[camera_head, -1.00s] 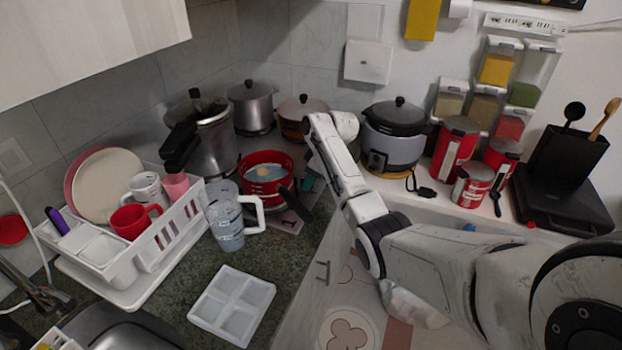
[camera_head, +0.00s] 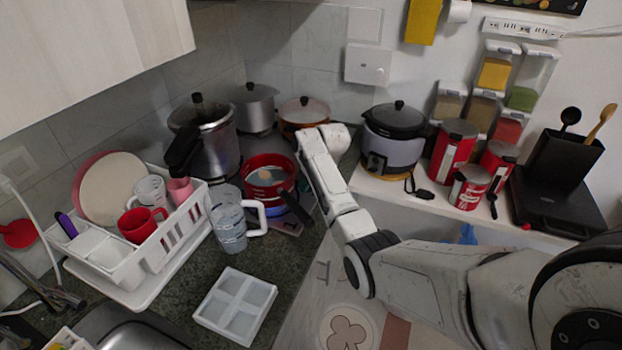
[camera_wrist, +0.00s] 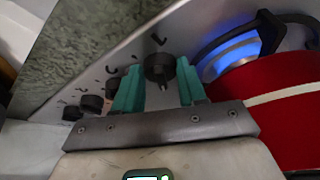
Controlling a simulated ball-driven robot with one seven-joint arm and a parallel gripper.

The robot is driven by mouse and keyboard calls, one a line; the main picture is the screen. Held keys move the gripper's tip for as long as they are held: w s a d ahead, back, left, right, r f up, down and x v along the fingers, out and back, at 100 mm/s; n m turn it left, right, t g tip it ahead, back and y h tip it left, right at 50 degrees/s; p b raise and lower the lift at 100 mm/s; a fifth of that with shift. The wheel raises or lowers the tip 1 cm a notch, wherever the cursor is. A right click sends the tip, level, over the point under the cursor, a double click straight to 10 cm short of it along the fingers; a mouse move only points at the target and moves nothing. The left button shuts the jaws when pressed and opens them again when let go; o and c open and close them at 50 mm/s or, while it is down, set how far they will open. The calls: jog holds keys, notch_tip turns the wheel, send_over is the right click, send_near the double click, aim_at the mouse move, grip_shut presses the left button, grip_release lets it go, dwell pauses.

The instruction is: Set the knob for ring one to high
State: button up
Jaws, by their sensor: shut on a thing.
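In the wrist view, the black round knob (camera_wrist: 158,67) sits on the sloped light panel (camera_wrist: 128,58), beside a printed mark that looks like a 1. My gripper (camera_wrist: 160,76) has its teal fingers on either side of this knob, shut on it. A small pointer shows at the knob's lower edge; its exact setting is hard to read. A blue flame (camera_wrist: 240,52) burns under the red pot (camera_wrist: 290,115), just right of the knob. In the head view, my arm hides the gripper and knob; the red pot (camera_head: 255,186) stands left of it.
Several more black knobs, one of them a lower knob (camera_wrist: 91,103), run down the panel to the left. A pot handle (camera_head: 298,207) juts toward my arm. A measuring jug (camera_head: 228,222) and dish rack (camera_head: 120,262) stand left. A rice cooker (camera_head: 392,150) stands right.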

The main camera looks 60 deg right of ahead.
jog(key=shift+w+a+m+h, duration=0.1)
jog(key=shift+m+h, duration=0.2)
jog(key=shift+m, duration=0.6)
jog(key=o, duration=1)
jog(key=shift+o, duration=0.2)
jog(key=v, duration=1)
jog(key=shift+r+b, duration=0.3)
jog(key=shift+r, duration=0.1)
jog(key=shift+a, duration=0.15)
